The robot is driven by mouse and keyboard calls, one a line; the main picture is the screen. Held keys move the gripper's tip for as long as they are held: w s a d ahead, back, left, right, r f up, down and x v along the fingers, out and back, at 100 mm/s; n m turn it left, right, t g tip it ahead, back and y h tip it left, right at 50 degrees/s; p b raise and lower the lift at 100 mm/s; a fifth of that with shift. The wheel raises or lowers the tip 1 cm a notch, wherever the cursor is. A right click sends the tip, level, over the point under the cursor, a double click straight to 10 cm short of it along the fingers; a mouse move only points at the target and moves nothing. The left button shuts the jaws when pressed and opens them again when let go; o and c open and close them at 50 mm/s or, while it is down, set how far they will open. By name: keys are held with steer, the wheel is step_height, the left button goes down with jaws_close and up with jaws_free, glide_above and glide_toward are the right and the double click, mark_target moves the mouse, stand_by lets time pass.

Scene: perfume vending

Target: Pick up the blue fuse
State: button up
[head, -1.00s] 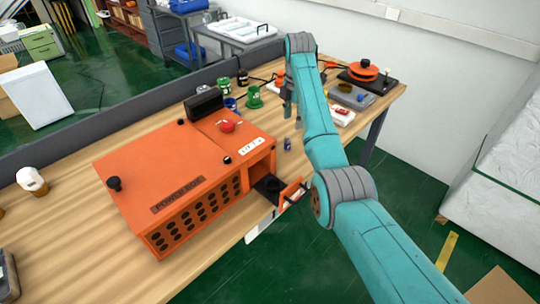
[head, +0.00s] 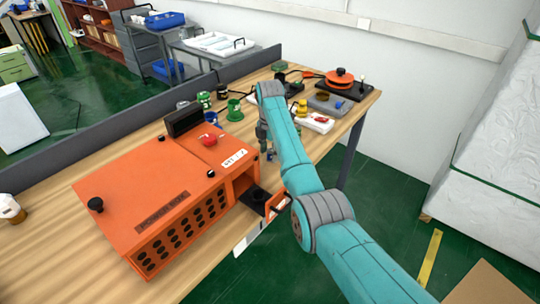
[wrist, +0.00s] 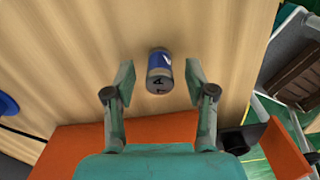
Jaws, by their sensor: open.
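The blue fuse (wrist: 159,62) is a short cylinder with a blue band and grey ends, on the wooden table. In the wrist view it lies between the two spread fingers of my gripper (wrist: 159,80), with a gap on each side. In the head view the fuse (head: 270,156) shows only as a small dark-blue spot by the fingertips. My gripper (head: 266,143) points down over it, open and empty. How high the fingertips are above the table is hard to tell.
The orange power box (head: 120,185) stands left of my gripper, close to it, with a small open drawer or flap (head: 276,204) at its front right. A green cup (head: 235,111), a red-and-white item (head: 318,123) and a grey tray (head: 328,104) stand farther back.

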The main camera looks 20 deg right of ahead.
steer(key=shift+f, duration=0.35)
jaws_close()
